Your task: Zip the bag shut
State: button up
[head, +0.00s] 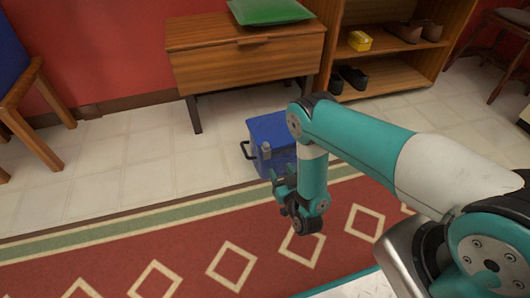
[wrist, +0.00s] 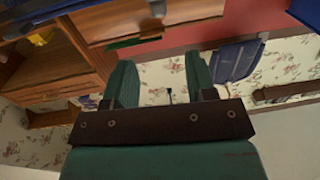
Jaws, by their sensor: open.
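A blue box-like bag (head: 268,140) stands on the pale tiled floor in front of the wooden bench. A dark handle sticks out on its left side. My arm hides its right part, and I cannot make out a zip. My gripper (head: 283,186) is in front of the bag, over the rug edge in the head view, apart from it as far as I can tell. The wrist view shows its two green fingers (wrist: 160,82) spread with nothing held. A blue item (wrist: 238,60) is beyond the right finger there; I cannot tell whether it is the bag.
A wooden bench (head: 245,62) with a green cushion (head: 268,10) stands behind the bag. An open shelf (head: 390,75) at right holds shoes and a yellow box (head: 360,40). A wooden chair (head: 30,115) is at left. The red patterned rug (head: 190,262) in front is clear.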

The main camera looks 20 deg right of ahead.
aim_at(268, 147)
jog(key=w+b, duration=0.3)
jog(key=w, duration=0.1)
jog(key=w+b, duration=0.3)
jog(key=w, duration=0.1)
jog(key=w+b, duration=0.3)
jog(key=w, duration=0.1)
jog(key=shift+w+a+f+b, duration=0.1)
jog(key=shift+a+f+b, duration=0.15)
jog(key=shift+a+b, duration=0.1)
jog(key=shift+w+a+r+b, duration=0.1)
jog(key=shift+w+r+b, duration=0.1)
jog(key=shift+w, duration=0.15)
jog(key=shift+w+r+b, duration=0.1)
jog(key=shift+w+b, duration=0.1)
jog(key=shift+w, duration=0.15)
